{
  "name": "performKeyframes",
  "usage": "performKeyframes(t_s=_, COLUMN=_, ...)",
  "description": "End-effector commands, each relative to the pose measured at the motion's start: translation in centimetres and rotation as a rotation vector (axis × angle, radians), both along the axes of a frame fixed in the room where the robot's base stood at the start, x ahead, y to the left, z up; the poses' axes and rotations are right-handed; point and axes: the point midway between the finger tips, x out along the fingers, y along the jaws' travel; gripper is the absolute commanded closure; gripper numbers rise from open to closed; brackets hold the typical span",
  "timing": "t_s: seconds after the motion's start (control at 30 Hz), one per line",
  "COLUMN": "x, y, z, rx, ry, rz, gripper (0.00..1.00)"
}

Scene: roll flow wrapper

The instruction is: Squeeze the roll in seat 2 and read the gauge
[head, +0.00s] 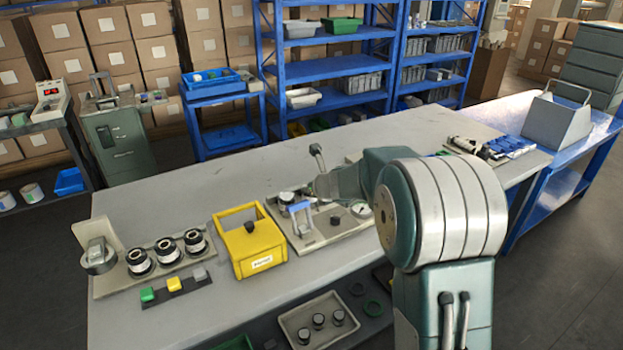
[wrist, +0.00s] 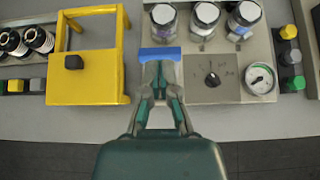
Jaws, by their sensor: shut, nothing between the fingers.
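Three dark rolls with pale bands stand in a row on a grey plate at the left of the bench; the middle roll (head: 167,250) is upright between its neighbours. No seat numbers are readable. In the wrist view, two rolls (wrist: 39,39) show at the left edge. A round white gauge (wrist: 259,79) sits on the grey panel (wrist: 225,92); its reading is too small to tell. My gripper (wrist: 160,72) is shut and empty, over the panel's left edge beside a blue piece (wrist: 160,54). It is well apart from the rolls.
A yellow box (head: 250,243) with a raised frame stands between the rolls and the panel. Three silver-capped jars (wrist: 205,20) and a black knob (wrist: 212,80) are on the panel. Coloured buttons (head: 174,284) lie before the rolls. The rear left bench (head: 180,190) is clear.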

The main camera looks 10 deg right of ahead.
Motion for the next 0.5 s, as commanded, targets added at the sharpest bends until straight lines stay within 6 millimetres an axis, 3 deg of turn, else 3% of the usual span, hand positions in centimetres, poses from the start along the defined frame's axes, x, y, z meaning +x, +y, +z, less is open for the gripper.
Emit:
performKeyframes(t_s=0.2, x=-0.5, y=-0.2, z=2.8, rx=0.0, ry=-0.002, rz=0.001, gripper=1.0)
performKeyframes(t_s=0.5, x=-0.8, y=-0.3, z=4.1, rx=-0.001, ry=0.001, rz=-0.001, gripper=1.0)
